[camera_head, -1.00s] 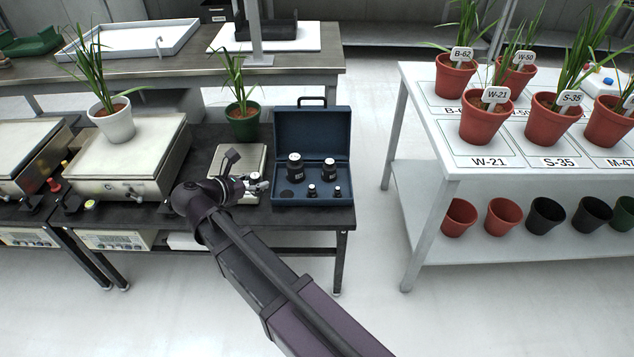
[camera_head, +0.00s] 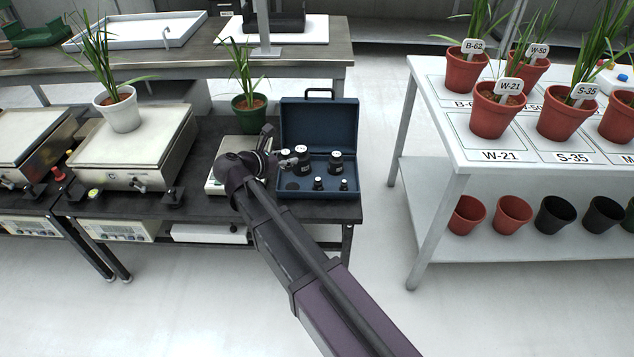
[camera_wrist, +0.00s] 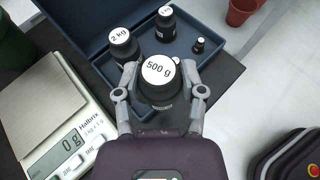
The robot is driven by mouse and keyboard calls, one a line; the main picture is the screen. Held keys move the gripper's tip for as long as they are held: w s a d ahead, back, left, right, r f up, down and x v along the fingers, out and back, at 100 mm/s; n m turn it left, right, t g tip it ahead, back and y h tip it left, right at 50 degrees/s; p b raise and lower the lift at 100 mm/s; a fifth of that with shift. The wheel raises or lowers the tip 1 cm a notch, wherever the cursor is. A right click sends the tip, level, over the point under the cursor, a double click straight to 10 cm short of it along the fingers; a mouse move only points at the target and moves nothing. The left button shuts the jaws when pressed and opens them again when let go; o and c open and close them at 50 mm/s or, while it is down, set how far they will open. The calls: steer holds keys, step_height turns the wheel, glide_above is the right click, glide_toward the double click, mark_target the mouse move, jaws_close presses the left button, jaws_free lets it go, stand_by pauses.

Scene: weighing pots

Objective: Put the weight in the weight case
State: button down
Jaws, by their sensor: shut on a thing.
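In the head view my gripper (camera_head: 288,160) is at the left side of the open blue weight case (camera_head: 318,118), and the held weight (camera_head: 285,153) is raised there, partly covered. In the wrist view the held weight overlaps the near edge of the case (camera_wrist: 85,35).
A small scale (camera_wrist: 65,125) reading 0 g stands left of the case. A plant in a green pot (camera_head: 248,114) is behind it. A larger scale (camera_head: 135,150) bears a plant in a white pot (camera_head: 122,110). A plant shelf (camera_head: 450,170) stands at right, across open floor.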

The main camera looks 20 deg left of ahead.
steer(key=b, duration=0.3)
glide_above(318, 169)
steer(key=s, duration=0.5)
step_height(318, 169, down, 4)
steer(key=shift+w+d+r, duration=0.15)
steer(key=shift+w+d, duration=0.2)
steer(key=shift+d, duration=0.25)
step_height(318, 169, down, 6)
steer(key=b, duration=0.6)
steer(key=shift+f+b, duration=0.2)
steer(key=shift+b, duration=0.1)
steer(key=shift+f+b, duration=1.85)
